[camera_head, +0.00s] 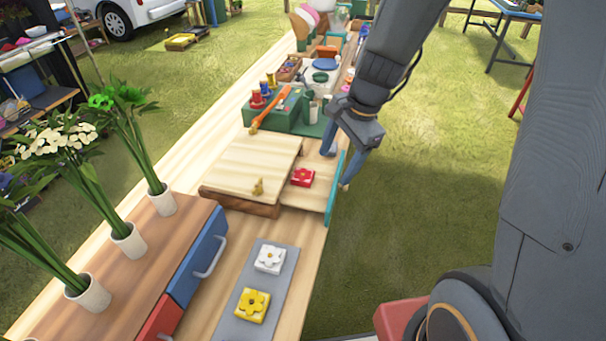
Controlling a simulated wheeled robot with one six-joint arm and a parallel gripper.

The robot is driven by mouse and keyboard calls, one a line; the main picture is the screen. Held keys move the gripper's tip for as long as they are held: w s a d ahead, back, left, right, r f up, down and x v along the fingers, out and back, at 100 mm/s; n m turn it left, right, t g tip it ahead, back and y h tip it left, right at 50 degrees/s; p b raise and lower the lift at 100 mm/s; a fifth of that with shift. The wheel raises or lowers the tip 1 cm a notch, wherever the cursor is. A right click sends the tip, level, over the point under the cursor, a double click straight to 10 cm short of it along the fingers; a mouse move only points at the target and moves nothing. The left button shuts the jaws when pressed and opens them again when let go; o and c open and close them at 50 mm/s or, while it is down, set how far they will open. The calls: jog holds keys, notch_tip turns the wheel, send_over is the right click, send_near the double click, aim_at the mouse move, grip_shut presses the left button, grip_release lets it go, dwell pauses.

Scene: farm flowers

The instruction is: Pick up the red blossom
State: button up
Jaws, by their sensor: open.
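The red blossom (303,177) is a small square red piece with a flower on top. It sits on a light wood surface between a raised wooden board and an upright teal panel (335,187). My gripper (337,169) is open, with its fingers pointing down beside the teal panel. One finger shows behind the blossom and the other shows to its right, near the panel's top edge. The fingers look apart from the blossom, and nothing shows between them.
The raised wooden board (250,165) bears a small gold figure (257,186). White (270,259) and yellow (252,305) blossoms lie on a grey mat (283,290) in front. A green box (290,110) with spools stands behind. Potted flowers (162,199) and a blue drawer (200,255) are at left.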

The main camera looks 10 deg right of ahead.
aim_at(304, 175)
jog(key=shift+w+a+f+m+y+p, duration=0.2)
jog(key=shift+w+a+f+m+y, duration=0.15)
jog(key=shift+w+a+f+m, duration=0.95)
jog(key=shift+w+a+f+m+y+p, duration=0.25)
jog(key=shift+w+a+f+m, duration=0.5)
jog(key=shift+w+f+m, duration=1.1)
jog(key=shift+w+a+f+m+y+p, duration=0.15)
jog(key=shift+w+a+f+m+y, duration=0.25)
jog(key=shift+w+a+f+m, duration=1.2)
jog(key=shift+s+d+f+n, duration=0.25)
jog(key=shift+s+d+f, duration=0.2)
jog(key=shift+s+d, duration=0.25)
jog(key=c, duration=1.1)
jog(key=shift+a+r, duration=0.1)
jog(key=shift+c, duration=0.2)
